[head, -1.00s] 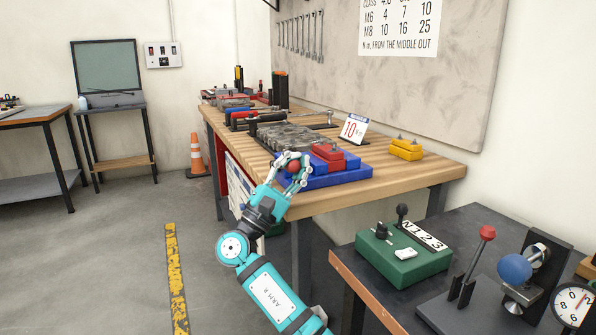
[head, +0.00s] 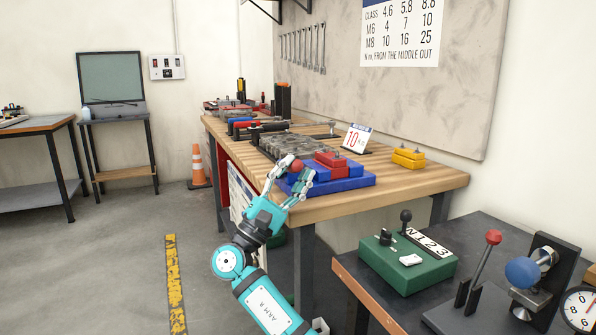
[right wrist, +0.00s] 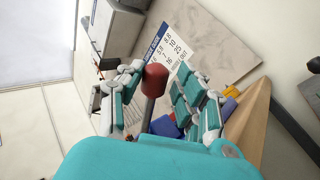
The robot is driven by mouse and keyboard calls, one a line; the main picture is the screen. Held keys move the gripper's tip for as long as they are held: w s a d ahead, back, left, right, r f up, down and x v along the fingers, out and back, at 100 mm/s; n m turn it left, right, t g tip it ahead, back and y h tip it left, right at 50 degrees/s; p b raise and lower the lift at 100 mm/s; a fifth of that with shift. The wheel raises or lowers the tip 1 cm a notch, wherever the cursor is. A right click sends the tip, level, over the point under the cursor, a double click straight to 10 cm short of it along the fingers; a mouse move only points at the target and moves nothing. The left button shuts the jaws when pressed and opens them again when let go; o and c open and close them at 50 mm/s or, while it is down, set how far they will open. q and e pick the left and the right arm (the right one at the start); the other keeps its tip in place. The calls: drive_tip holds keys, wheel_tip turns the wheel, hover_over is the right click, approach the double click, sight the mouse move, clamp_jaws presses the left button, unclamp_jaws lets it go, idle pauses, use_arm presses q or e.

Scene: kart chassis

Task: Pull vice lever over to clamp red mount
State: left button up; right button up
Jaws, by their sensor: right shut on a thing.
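The vice is a blue block (head: 345,183) near the front edge of the wooden workbench. The red mount (head: 338,160) sits on the vice. The vice lever ends in a red knob (head: 297,165) left of the mount; the knob and its grey stem also show in the right wrist view (right wrist: 154,80). My right gripper (head: 294,172) reaches up to the lever from the front left, its fingers on either side of the knob and shut on it. The gripper partly hides the lever and the vice's left end. My left gripper is not in view.
A grey engine-like part (head: 290,146) lies behind the vice. A dark table at the lower right carries a green switch box (head: 405,262) and a red-knobbed lever (head: 493,238).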

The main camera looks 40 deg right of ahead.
drive_tip(key=shift+o, duration=1.1)
drive_tip(key=shift+a+f, duration=0.1)
drive_tip(key=shift+f, duration=0.1)
drive_tip(key=shift+o, duration=1.1)
drive_tip(key=shift+d+r, duration=0.1)
drive_tip(key=shift+d, duration=0.25)
drive_tip(key=shift+d, duration=0.1)
drive_tip(key=v, duration=1.2)
drive_tip(key=shift+r, duration=0.1)
drive_tip(key=shift+c, duration=0.4)
